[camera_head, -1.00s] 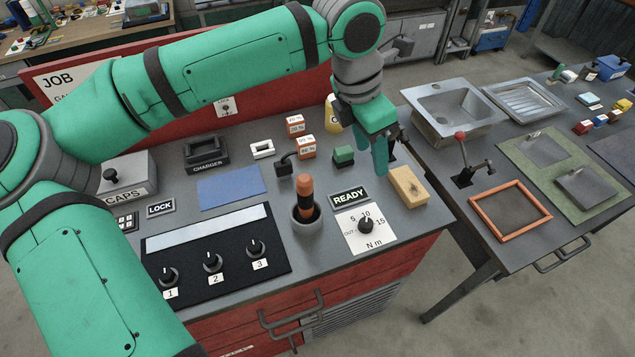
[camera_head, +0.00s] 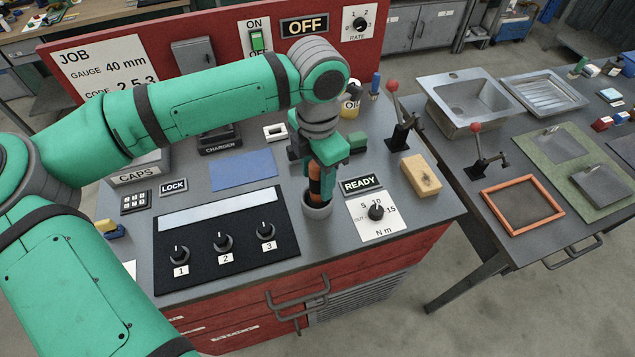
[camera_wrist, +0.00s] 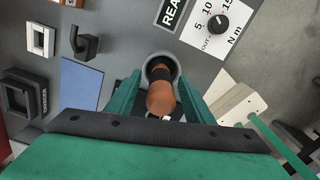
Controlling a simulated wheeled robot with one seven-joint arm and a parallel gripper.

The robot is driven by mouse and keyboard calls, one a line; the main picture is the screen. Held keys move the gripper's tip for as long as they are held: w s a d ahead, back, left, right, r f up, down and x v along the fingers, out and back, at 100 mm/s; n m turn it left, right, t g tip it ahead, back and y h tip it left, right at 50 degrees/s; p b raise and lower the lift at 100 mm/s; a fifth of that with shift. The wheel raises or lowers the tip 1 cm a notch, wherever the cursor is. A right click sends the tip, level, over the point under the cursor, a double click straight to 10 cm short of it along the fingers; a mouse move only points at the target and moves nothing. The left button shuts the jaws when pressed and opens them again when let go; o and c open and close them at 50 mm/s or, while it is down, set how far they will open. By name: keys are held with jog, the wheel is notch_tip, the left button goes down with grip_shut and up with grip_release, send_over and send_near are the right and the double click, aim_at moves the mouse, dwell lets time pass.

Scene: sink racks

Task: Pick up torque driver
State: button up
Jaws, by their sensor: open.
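The torque driver (camera_head: 315,184) has an orange and black handle and stands upright in a round grey cup (camera_head: 317,208) on the workbench. It also shows in the wrist view (camera_wrist: 161,98), where its orange end points toward the camera. My gripper (camera_head: 321,185) is open and points down over the driver. In the wrist view, my green fingers (camera_wrist: 155,98) lie on either side of the handle. I cannot tell whether either finger touches it. In the head view, my fingers partly hide the driver.
A READY label (camera_head: 362,184) and an N m dial (camera_head: 376,212) lie right of the cup. A black panel with three knobs (camera_head: 224,243) is to the left. A tan block (camera_head: 421,176) and a red-knobbed lever (camera_head: 397,118) stand further right. A blue mat (camera_head: 243,170) lies behind.

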aim_at(316, 187)
jog(key=shift+f, duration=1.55)
jog(key=shift+s, duration=0.1)
grip_shut()
jog(key=shift+a, duration=0.1)
jog(key=shift+r, duration=0.1)
